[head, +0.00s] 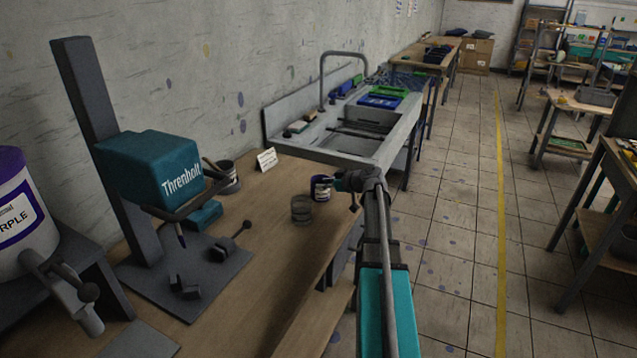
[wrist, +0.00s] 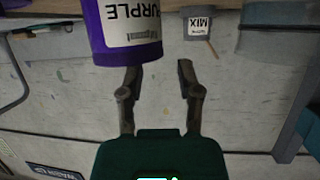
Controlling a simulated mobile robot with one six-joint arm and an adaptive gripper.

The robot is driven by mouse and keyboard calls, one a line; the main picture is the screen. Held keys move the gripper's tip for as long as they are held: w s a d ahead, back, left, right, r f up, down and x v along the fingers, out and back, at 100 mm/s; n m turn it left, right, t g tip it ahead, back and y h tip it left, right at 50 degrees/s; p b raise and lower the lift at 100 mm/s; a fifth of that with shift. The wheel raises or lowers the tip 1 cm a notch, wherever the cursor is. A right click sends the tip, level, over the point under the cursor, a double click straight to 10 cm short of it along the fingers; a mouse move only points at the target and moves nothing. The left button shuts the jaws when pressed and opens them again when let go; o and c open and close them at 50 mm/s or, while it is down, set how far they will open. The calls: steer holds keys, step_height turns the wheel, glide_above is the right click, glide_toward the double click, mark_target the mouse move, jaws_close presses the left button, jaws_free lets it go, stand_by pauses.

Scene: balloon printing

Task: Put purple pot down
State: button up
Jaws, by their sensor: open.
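The purple pot (head: 321,188) is small, with a white label. It stands upright on the wooden table (head: 268,215) near its right edge, by the sink end. In the wrist view, which is upside down, the purple pot (wrist: 125,45) looks large and close, with PURPLE on its label; its base is cut off by the frame. My gripper (head: 337,181) is just right of the pot in the head view. In the wrist view my gripper (wrist: 159,72) has its fingers apart with nothing gripped. One fingertip overlaps the pot's rim; I cannot tell whether they touch.
A pot labelled MIX (wrist: 198,24) stands farther back, near a small sign (head: 267,159). A teal Threnholt machine (head: 158,168) and a large purple tank (head: 22,215) are at left. The sink (head: 350,140) lies beyond.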

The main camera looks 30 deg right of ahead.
steer(key=p+v, duration=0.2)
steer(key=v, duration=0.6)
steer(key=shift+s+p, duration=0.25)
steer(key=shift+p, duration=0.1)
